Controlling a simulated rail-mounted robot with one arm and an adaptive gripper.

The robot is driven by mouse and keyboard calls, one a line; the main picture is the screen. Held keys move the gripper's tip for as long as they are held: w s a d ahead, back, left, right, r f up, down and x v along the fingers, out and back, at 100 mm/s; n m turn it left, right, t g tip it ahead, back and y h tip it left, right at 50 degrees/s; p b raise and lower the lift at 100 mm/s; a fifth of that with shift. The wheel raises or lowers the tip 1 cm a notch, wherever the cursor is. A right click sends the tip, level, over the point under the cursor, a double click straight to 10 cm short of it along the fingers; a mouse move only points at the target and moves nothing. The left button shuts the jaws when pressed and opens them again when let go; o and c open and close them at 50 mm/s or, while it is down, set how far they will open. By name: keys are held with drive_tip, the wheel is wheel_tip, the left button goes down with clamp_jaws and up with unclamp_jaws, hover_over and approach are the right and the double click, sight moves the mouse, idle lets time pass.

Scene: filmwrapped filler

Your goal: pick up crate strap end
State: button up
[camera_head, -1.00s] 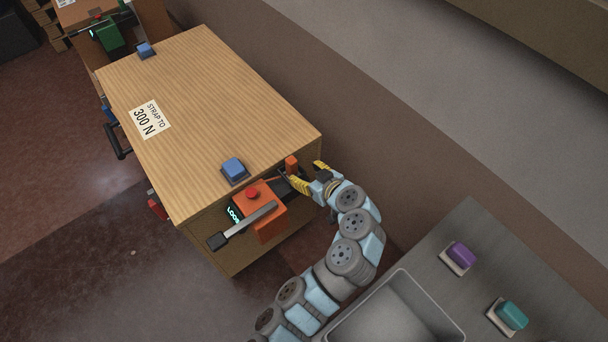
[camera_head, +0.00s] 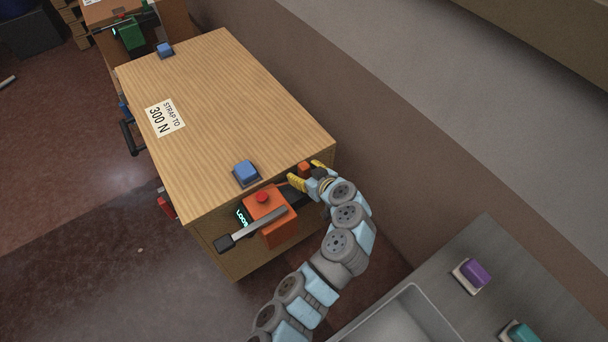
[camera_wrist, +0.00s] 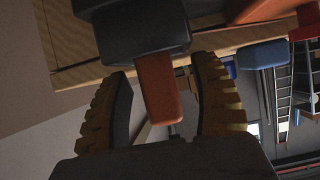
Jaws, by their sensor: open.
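A wooden crate (camera_head: 225,110) stands in the head view, labelled "STRAP TO 300 N". An orange tensioner (camera_head: 271,218) with a red button, a grey lever and a display that seems to read "LOOS" is on its near side. The orange strap end (camera_head: 304,168) sticks up beside the crate's near right edge. My gripper (camera_head: 306,172) is open around it, with yellow fingers on either side. In the wrist view the orange end (camera_wrist: 158,88) lies between my ribbed fingers (camera_wrist: 160,105); a gap shows on both sides. Contact cannot be told.
A blue block (camera_head: 246,172) sits on the crate's near edge and another blue block (camera_head: 165,50) on its far edge. A grey counter (camera_head: 490,262) with a bin, a purple block (camera_head: 475,272) and a teal block (camera_head: 521,333) is at the lower right. A wall rises right of the crate.

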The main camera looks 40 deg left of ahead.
clamp_jaws()
idle(0.3)
drive_tip(key=shift+r, duration=0.1)
